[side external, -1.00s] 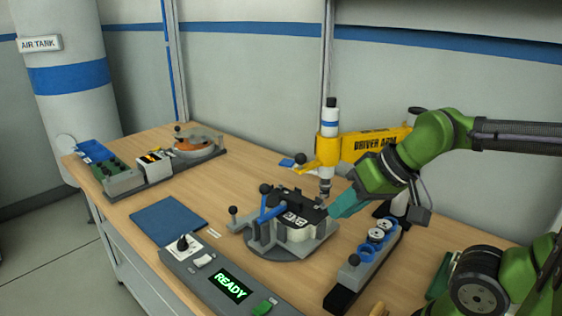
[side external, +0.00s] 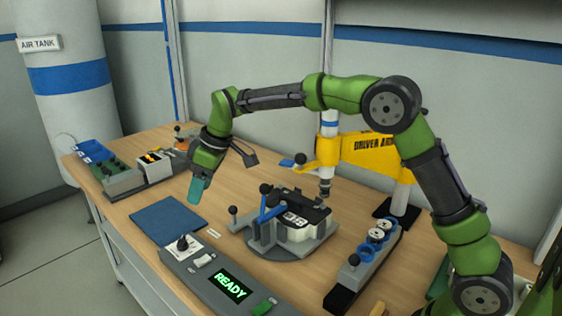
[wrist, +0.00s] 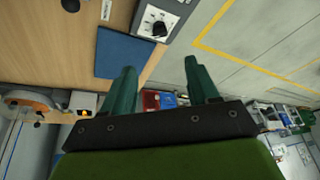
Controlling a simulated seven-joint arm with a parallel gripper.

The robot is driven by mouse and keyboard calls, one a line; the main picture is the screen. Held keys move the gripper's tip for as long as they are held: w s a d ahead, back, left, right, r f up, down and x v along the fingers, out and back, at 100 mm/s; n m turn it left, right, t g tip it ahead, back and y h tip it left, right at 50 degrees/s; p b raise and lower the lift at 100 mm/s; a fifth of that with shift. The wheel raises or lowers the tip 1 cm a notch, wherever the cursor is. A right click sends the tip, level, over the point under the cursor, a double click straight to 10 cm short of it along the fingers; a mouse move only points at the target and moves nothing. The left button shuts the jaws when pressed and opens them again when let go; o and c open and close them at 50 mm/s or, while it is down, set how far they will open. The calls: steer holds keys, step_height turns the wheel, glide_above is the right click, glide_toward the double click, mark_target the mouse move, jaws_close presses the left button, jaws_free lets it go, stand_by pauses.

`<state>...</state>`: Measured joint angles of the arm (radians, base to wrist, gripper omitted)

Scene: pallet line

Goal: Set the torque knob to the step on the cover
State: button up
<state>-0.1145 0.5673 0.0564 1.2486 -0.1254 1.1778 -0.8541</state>
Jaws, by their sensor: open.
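The torque knob (side external: 183,243) is a black knob with a white dial at the far left end of the grey control panel (side external: 188,264). It also shows in the wrist view (wrist: 158,28) at the top, beyond my fingertips. My gripper (side external: 196,190) hangs above the table over the blue mat's far edge, apart from the knob. Its teal fingers are spread and empty in the wrist view (wrist: 159,62). The cover (side external: 293,219) is a dark piece with white marks on the fixture (side external: 283,247); its marks are too small to read surely.
The panel display (side external: 230,285) reads READY. A blue mat (side external: 167,221) lies flat beside the panel. The yellow driver arm (side external: 357,148) stands behind the fixture. A grey rack with round parts (side external: 365,262) is to the right.

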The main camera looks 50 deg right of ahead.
steer(key=n, duration=0.1)
glide_toward(182, 239)
steer(key=x, duration=0.8)
steer(key=shift+w+a+f, duration=0.1)
steer(key=shift+f, duration=0.1)
steer(key=shift+c, duration=0.4)
steer(key=c, duration=1)
